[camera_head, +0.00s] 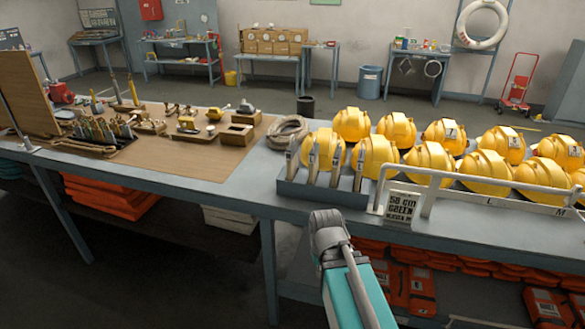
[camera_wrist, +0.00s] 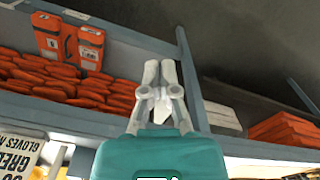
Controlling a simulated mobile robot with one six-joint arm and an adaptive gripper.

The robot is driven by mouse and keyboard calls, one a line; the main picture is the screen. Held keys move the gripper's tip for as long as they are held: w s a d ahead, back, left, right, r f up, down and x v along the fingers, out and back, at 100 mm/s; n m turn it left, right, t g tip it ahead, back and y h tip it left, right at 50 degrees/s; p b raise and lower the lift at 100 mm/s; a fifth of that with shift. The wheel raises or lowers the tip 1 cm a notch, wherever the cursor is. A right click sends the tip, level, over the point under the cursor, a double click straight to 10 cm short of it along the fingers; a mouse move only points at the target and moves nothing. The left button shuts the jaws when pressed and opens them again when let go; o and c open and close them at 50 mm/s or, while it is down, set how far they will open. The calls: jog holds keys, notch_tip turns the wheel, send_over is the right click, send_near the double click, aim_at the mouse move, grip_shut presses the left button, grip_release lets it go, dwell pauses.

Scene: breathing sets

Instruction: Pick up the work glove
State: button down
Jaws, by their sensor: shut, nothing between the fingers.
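I cannot make out a work glove in either view. My gripper (camera_wrist: 160,72) is in the middle of the wrist view, its two pale fingers together with nothing between them. Behind it are a grey shelf edge and orange packs. In the head view my teal and grey arm rises at the lower middle, in front of the workbench (camera_head: 185,181); the fingers cannot be made out there.
Yellow helmets (camera_head: 377,157) stand in rows on the bench's right, behind a white rail and a sign (camera_head: 402,206). A grey rack (camera_head: 322,196) and coiled rope (camera_head: 288,131) sit left of them. Orange packs (camera_head: 420,290) fill the shelf below. Small tools cover the left wooden board.

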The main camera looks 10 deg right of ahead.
jog(key=c, duration=1.4)
grip_release()
jog(key=c, duration=0.9)
grip_release()
jog(key=shift+w+f, duration=0.1)
jog(key=shift+w, duration=0.15)
jog(key=shift+c, duration=0.2)
jog(key=shift+o, duration=1.1)
jog(key=shift+w+d+f+n+h, duration=0.1)
jog(key=shift+w+d+n+h, duration=0.1)
jog(key=shift+w+n+h, duration=0.1)
jog(key=shift+o, duration=1.4)
jog(key=w+d+n+t+h+b, duration=0.3)
jog(key=w+n, duration=0.3)
jog(key=w, duration=0.3)
jog(key=shift+f+h, duration=0.35)
jog(key=shift+h, duration=0.25)
jog(key=w+a+r+n+t+h+b, duration=0.2)
jog(key=w+r+n+t+b, duration=0.15)
jog(key=w+n, duration=0.4)
jog(key=w+a+r+n+t+h+b, duration=0.1)
jog(key=w+r+n+t+h+b, duration=0.1)
jog(key=w+n+t, duration=0.5)
jog(key=w+a+r+n+t+y+b, duration=0.1)
jog(key=w+a+r+n+t, duration=0.2)
jog(key=w+a+n, duration=0.4)
jog(key=a+r+n, duration=0.1)
jog(key=n, duration=0.2)
jog(key=shift+a+b, duration=0.25)
jog(key=shift+b, duration=0.15)
